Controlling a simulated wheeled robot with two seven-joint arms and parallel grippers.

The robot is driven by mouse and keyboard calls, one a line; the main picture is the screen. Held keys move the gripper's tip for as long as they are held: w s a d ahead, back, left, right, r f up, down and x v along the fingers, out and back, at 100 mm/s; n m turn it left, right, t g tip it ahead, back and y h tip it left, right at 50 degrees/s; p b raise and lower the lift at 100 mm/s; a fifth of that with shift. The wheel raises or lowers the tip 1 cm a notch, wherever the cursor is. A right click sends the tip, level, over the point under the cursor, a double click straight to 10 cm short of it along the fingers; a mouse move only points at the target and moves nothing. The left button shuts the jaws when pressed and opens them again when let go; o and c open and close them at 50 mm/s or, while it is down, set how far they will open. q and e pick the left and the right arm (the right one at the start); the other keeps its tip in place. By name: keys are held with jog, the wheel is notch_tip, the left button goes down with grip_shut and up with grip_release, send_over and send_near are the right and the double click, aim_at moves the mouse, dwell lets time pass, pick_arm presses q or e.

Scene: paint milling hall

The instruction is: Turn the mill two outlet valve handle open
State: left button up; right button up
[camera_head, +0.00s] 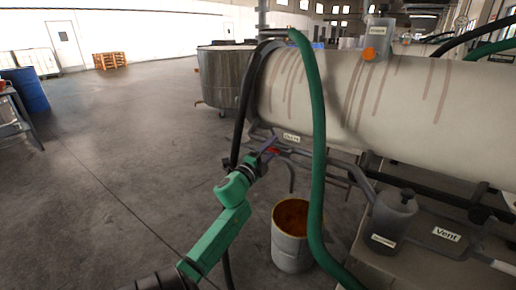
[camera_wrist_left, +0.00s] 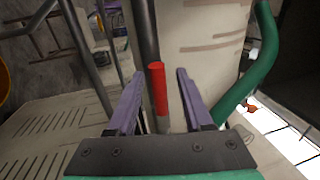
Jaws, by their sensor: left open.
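The valve handle is a short red bar (camera_head: 272,150) below the near end of the big cream mill drum (camera_head: 400,100). In the left wrist view the red handle (camera_wrist_left: 158,90) stands between my two purple fingers, with a visible gap on each side. My left gripper (camera_head: 267,146) is open around or just short of it; depth is hard to judge. In the head view the gripper partly hides the handle. A small label (camera_head: 291,137) sits above the handle, too small to read surely. My right gripper is out of view.
A green hose (camera_head: 318,140) hangs close right of the handle, and a dark hose (camera_head: 243,110) hangs left. A bucket with orange-brown contents (camera_head: 292,258) stands below. A grey canister (camera_head: 392,215) and a "Vent" tag (camera_head: 446,235) are right.

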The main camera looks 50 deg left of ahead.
pick_arm(q)
jog(key=v, duration=1.2)
jog(key=shift+b, duration=0.45)
jog(key=shift+r, duration=0.1)
notch_tip(320, 180, down, 15)
jog(key=w+n+g+p, duration=0.1)
jog(key=n+g+p, duration=0.1)
jog(key=n+g, duration=0.25)
jog(key=s+d+f+n+g+h+p, duration=0.15)
jog(key=d+f, duration=0.25)
jog(key=f, duration=0.7)
jog(key=s+d+f+n+g+h+p, duration=0.1)
jog(key=s+d+f+n+g+p, duration=0.15)
jog(key=f, duration=0.75)
jog(key=s+d+f+n+g+h+p, duration=0.1)
jog(key=s+d+f+g, duration=0.2)
jog(key=s+d+f, duration=0.3)
jog(key=s+d+f+n+g+h, duration=0.1)
jog(key=s+d+f+g, duration=0.2)
jog(key=s, duration=0.7)
jog(key=s+d+f+n+g+h+p, duration=0.1)
jog(key=s+d+f+g, duration=0.3)
jog(key=s+d+f, duration=0.4)
jog(key=shift+s+d+f+n+p, duration=0.35)
jog(key=shift+s+d+n, duration=0.1)
jog(key=shift+s, duration=0.15)
